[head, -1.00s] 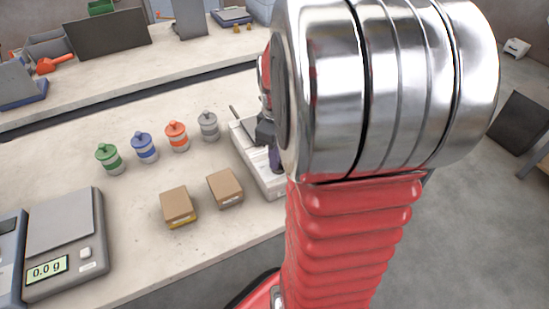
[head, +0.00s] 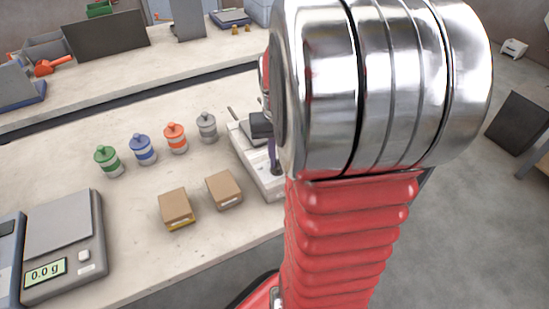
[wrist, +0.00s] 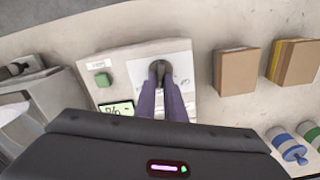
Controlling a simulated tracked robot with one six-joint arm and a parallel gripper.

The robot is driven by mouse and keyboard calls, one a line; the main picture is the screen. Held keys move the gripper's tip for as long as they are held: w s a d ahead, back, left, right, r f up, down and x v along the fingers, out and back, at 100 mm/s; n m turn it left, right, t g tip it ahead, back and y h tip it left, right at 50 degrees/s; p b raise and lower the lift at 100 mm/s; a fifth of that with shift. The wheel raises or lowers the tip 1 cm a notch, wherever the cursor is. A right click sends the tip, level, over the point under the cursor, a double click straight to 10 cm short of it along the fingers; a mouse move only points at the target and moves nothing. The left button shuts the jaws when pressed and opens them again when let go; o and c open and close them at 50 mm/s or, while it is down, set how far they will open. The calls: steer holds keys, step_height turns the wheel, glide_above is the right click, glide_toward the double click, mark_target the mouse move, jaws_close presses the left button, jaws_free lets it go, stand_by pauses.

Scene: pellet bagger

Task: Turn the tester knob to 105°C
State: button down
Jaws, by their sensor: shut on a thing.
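The tester (wrist: 128,62) is a pale box with a green button (wrist: 102,80), a small lit display (wrist: 116,108) and a dark round knob (wrist: 161,66) on a white dial face. The display text is too small to read surely, and my fingers hide part of the dial markings. My gripper (wrist: 161,76) is shut on the knob, its two purple fingers coming down on either side of it. In the head view the tester (head: 244,150) is partly hidden behind my arm, and my gripper (head: 273,160) only partly shows there.
Two cardboard boxes (head: 176,208) (head: 223,190) lie left of the tester. Several lidded jars, including a grey one (head: 207,127), stand in a row behind them. A scale (head: 65,232) reading 0.0 g is at the left. The bench between is clear.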

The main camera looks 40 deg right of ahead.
steer(key=m, duration=0.4)
steer(key=shift+m, duration=0.3)
steer(key=shift+s+m, duration=0.15)
steer(key=shift+m, duration=1.75)
steer(key=c, duration=1.8)
jaws_free()
steer(key=shift+c, duration=0.2)
step_height(320, 180, up, 14)
